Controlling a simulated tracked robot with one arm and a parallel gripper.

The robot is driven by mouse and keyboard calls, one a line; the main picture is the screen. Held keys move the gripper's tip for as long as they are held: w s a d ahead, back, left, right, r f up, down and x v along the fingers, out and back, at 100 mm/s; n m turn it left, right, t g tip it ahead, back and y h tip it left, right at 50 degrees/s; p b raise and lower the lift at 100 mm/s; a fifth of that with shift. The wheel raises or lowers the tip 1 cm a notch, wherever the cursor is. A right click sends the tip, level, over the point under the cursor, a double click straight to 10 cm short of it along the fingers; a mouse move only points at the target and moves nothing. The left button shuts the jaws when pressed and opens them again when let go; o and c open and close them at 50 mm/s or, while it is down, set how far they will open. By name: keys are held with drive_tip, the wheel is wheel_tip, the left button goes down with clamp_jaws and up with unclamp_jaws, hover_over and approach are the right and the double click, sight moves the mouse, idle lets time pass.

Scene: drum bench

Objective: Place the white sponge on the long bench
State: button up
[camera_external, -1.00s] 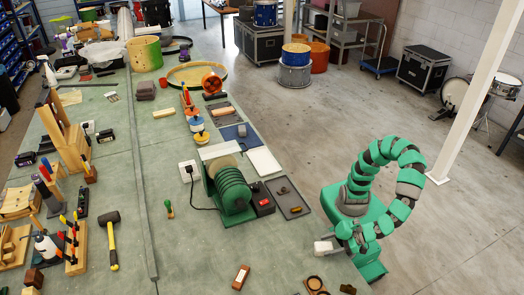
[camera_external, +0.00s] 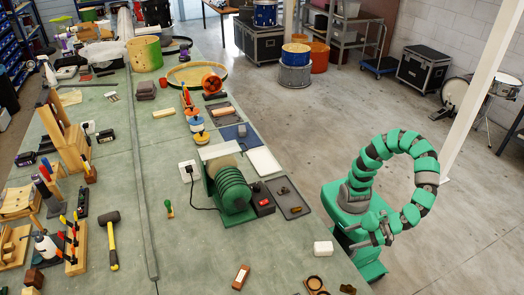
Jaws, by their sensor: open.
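The white sponge (camera_external: 323,248) lies on the long bench (camera_external: 205,262), close to its right edge. It is a small pale block and nothing covers it. My gripper (camera_external: 362,238) is open and empty. It is to the right of the sponge, apart from it, near the bench's right edge. My green arm curves up and over from behind the gripper.
A green belt machine (camera_external: 232,190) and a dark grey tray (camera_external: 288,198) stand behind the sponge. A wood-and-red block (camera_external: 241,277) and a wooden piece with round recesses (camera_external: 315,285) lie nearer the front. Bare bench top shows left of the sponge.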

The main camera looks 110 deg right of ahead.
drive_tip(key=shift+v, duration=1)
drive_tip(key=w+d+r+n+g+y, duration=0.1)
drive_tip(key=w+d+r+n+y, duration=0.15)
drive_tip(key=w+d+r, duration=0.5)
drive_tip(key=w+d+r+n+g+y, duration=0.1)
drive_tip(key=w+d+r+y, duration=0.25)
drive_tip(key=w+r, duration=0.7)
drive_tip(key=d+r+t+h, duration=0.1)
drive_tip(key=d+r+t, duration=0.4)
drive_tip(key=d+r, duration=1.5)
drive_tip(key=shift+w+r+n+t, duration=0.3)
drive_tip(key=shift+w+r+n, duration=0.05)
drive_tip(key=shift+w+n, duration=0.1)
